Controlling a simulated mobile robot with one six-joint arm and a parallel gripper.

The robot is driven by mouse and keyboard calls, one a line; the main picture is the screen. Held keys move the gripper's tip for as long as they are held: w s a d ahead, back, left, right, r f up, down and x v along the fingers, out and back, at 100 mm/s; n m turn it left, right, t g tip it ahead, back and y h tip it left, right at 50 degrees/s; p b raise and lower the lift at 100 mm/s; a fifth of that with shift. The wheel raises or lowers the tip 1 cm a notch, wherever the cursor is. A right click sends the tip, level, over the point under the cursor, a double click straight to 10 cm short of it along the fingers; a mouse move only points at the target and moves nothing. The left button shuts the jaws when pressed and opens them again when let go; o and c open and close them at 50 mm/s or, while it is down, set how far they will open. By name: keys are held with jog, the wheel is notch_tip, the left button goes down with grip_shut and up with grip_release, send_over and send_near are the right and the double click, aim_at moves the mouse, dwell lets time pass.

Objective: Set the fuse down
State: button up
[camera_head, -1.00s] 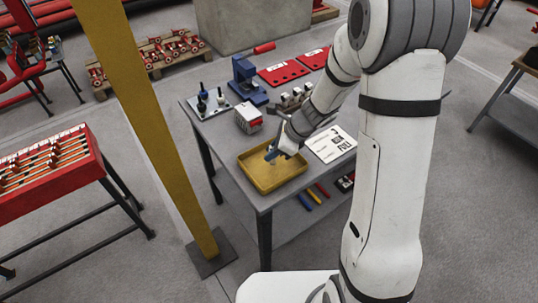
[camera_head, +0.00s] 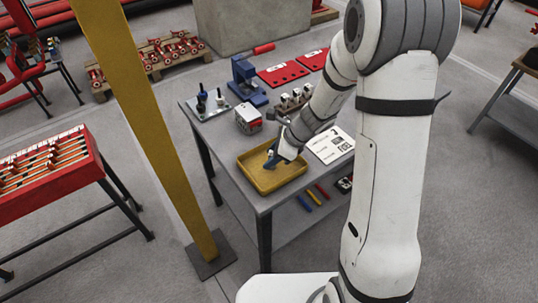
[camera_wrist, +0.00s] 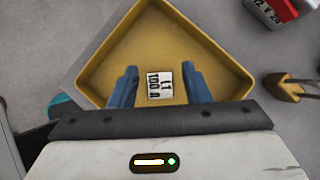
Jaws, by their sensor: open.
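The fuse (camera_wrist: 160,82) is a small white block with black lettering that reads like "L1 100 A". In the wrist view it lies inside the yellow tray (camera_wrist: 214,42), between my blue fingertips, with a gap on each side. My gripper (camera_wrist: 160,88) is open around it. In the head view my gripper (camera_head: 270,160) reaches down into the yellow tray (camera_head: 258,187) at the front of the grey table. The fuse is too small or hidden to make out there.
Behind the tray stand a white and red box (camera_head: 248,118), a blue press (camera_head: 246,80) and a holder with several pale parts (camera_head: 290,102). A printed white sheet (camera_head: 330,145) lies to the tray's right. A yellow post (camera_head: 150,130) rises left of the table.

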jog(key=shift+d+r, duration=0.2)
jog(key=shift+r, duration=0.35)
jog(key=p+v, duration=0.2)
jog(key=v, duration=0.9)
jog(key=s+d+r+n+h, duration=0.3)
jog(key=s+r+n, duration=0.2)
jog(key=s+n, duration=0.4)
jog(key=s+d+r+n+t+h, duration=0.1)
jog(key=s+d+r+n+h, duration=0.2)
jog(key=s+n, duration=0.6)
notch_tip(320, 180, up, 2)
jog(key=shift+d+r+n+t, duration=0.25)
jog(key=shift+d+n, duration=0.45)
jog(key=shift+n, duration=0.4)
jog(key=shift+c, duration=0.7)
